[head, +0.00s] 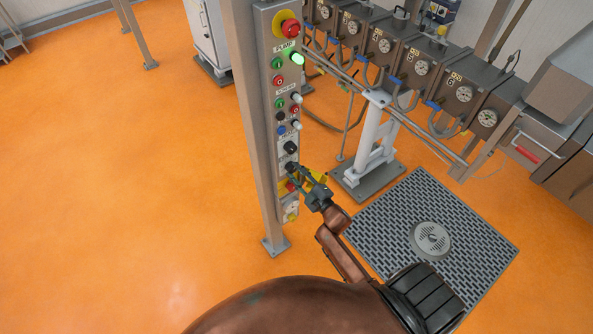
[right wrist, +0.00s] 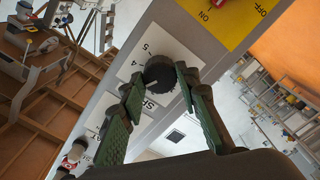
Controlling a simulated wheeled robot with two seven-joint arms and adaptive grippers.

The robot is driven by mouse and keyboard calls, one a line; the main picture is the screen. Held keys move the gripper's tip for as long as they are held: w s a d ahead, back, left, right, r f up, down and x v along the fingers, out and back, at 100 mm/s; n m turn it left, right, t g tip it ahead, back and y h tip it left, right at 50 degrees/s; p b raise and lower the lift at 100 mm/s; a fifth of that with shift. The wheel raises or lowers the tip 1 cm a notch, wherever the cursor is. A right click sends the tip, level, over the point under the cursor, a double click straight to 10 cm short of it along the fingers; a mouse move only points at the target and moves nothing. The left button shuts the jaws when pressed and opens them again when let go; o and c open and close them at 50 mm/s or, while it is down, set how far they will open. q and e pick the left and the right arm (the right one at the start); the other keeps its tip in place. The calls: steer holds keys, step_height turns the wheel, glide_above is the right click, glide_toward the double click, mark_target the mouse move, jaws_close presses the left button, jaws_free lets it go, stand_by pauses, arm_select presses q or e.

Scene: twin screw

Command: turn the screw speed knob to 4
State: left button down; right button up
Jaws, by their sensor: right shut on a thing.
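The control panel (head: 277,95) is on a metal post in the head view. The screw speed knob is a round black knob (right wrist: 159,76) on a white plate in the right wrist view, with scale figures such as 4 and 5 beside it and part of a label starting "SP". My right gripper (right wrist: 160,85) has a green-padded finger on each side of the knob and is shut on it. In the head view my right gripper (head: 295,172) is at the panel's lower part and largely hides this knob. The pointer's exact setting cannot be read. My left gripper is not in view.
A yellow plate with a red switch (head: 287,186) sits just below the gripper. Another black knob (head: 290,147) sits just above. A red emergency button (head: 290,27) tops the panel. Barrel sections with gauges (head: 421,68) stand behind; a floor grate (head: 470,232) lies right.

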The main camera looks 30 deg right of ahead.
steer(key=m+p, duration=0.2)
steer(key=m, duration=0.2)
steer(key=shift+m, duration=0.3)
steer(key=shift+m+p, duration=0.85)
steer(key=shift+m, duration=0.75)
steer(key=o, duration=1.2)
steer(key=shift+c, duration=0.2)
steer(key=shift+s, duration=0.1)
